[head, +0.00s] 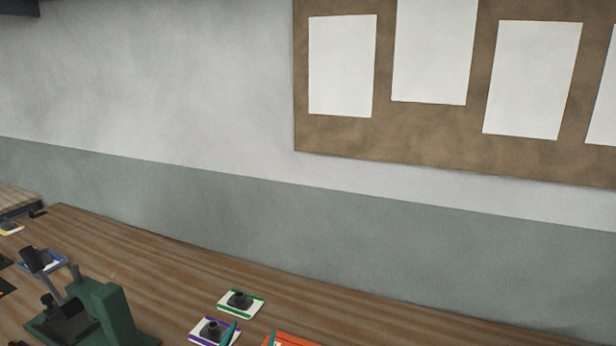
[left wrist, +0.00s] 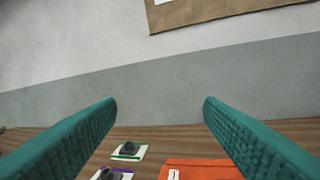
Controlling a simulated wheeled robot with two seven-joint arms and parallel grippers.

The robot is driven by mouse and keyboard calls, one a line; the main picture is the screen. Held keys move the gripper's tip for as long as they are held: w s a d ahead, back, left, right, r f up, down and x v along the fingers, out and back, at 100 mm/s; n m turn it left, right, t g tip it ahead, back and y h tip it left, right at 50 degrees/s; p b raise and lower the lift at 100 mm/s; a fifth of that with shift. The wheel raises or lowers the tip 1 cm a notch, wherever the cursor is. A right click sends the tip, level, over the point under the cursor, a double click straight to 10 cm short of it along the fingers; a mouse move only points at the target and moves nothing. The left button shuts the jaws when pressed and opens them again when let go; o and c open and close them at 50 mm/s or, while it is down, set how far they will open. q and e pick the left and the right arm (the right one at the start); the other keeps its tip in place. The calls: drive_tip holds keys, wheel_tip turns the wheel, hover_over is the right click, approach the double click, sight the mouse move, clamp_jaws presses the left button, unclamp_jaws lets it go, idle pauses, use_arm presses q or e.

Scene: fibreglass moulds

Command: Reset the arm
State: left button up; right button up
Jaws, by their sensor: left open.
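My left gripper (head: 251,335) shows only as teal fingertips at the bottom edge of the head view. In the left wrist view the two ribbed teal fingers of my left gripper (left wrist: 160,103) stand wide apart, with nothing between them. They point toward the wall, above the wooden bench (head: 385,326). The rest of the left arm is out of frame. My right gripper is not in either view.
A green-edged card (head: 254,309) and a purple-edged card (head: 199,332), each bearing a dark part, lie near an orange item (left wrist: 200,170). A dark green device (head: 112,310) stands at left. A pinboard (head: 430,130) hangs on the wall. Bench space at right is clear.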

use_arm(q)
drive_tip(key=s+a+f+n+g+y, duration=0.35)
drive_tip(key=s+a+f, duration=0.25)
drive_tip(key=f, duration=0.2)
drive_tip(key=s+a+f+m+g, duration=0.15)
drive_tip(key=s+f+g, duration=0.35)
drive_tip(key=s, duration=0.6)
drive_tip(key=s+a+f+g, duration=0.35)
drive_tip(key=s+g, duration=0.25)
drive_tip(key=s, duration=0.4)
wheel_tip(320, 180, down, 31)
drive_tip(key=s+d+g+b, duration=0.1)
drive_tip(key=s+g+b, duration=0.1)
drive_tip(key=b, duration=0.1)
drive_tip(key=s+a+f+b, duration=0.2)
drive_tip(key=s+a+f, duration=0.1)
drive_tip(key=s+f, duration=1.3)
drive_tip(key=shift+s+f+m+g+b, duration=0.15)
drive_tip(key=shift+f+m+g+b, duration=0.25)
drive_tip(key=shift+f, duration=0.2)
